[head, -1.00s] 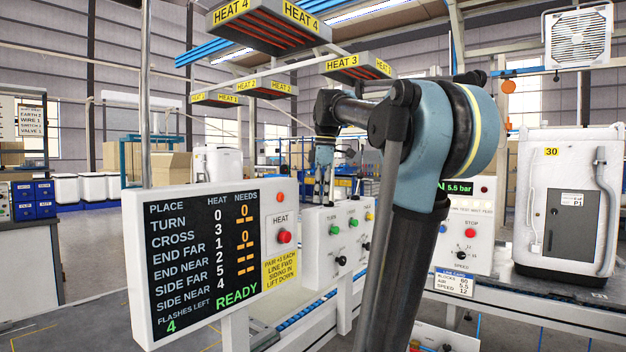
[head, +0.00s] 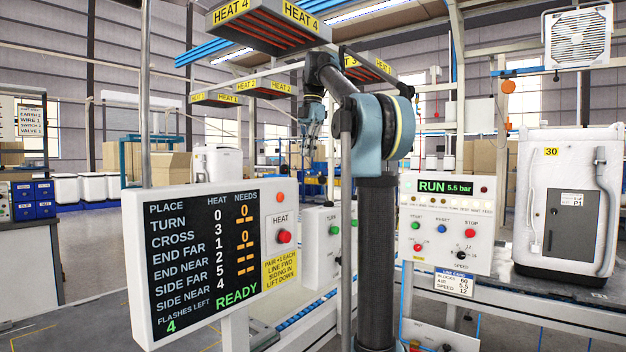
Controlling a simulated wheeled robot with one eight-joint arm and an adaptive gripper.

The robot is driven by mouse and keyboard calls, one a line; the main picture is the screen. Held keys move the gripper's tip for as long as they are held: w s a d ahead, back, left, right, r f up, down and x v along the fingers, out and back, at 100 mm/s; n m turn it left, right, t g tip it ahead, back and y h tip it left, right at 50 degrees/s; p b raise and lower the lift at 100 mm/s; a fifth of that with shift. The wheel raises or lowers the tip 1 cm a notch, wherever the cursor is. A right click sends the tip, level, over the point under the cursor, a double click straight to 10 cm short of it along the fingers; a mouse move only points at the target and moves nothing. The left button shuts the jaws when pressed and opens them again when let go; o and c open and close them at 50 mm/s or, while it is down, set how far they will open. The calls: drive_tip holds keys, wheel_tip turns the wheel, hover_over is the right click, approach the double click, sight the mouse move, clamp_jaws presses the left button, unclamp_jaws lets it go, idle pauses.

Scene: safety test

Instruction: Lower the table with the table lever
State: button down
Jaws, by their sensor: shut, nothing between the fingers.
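My gripper (head: 310,146) is high in the middle of the head view, small and pointing down. It appears shut and empty, apart from any control. A white control panel (head: 318,222) marked TURN stands below it, with a green button and a black control on its left part. My arm's column hides the rest of this panel. No table lever can be made out for certain. The table itself cannot be told apart from the line structure behind the arm.
A heat board (head: 235,260) reading READY stands at front left, with a red HEAT button (head: 284,237). A RUN panel (head: 446,222) stands right of my arm. A white cabinet (head: 567,215) sits on the right conveyor. Heaters (head: 268,28) hang overhead, close to my arm.

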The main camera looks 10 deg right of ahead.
drive_tip(key=shift+f, duration=0.15)
wheel_tip(320, 180, down, 9)
drive_tip(key=w+d, duration=0.2)
drive_tip(key=shift+d, duration=0.15)
idle(0.7)
idle(0.3)
drive_tip(key=w+d+r, duration=0.2)
drive_tip(key=w+d, duration=0.6)
drive_tip(key=shift+w+d+r, duration=0.2)
drive_tip(key=shift+w+r, duration=0.1)
idle(0.6)
idle(0.4)
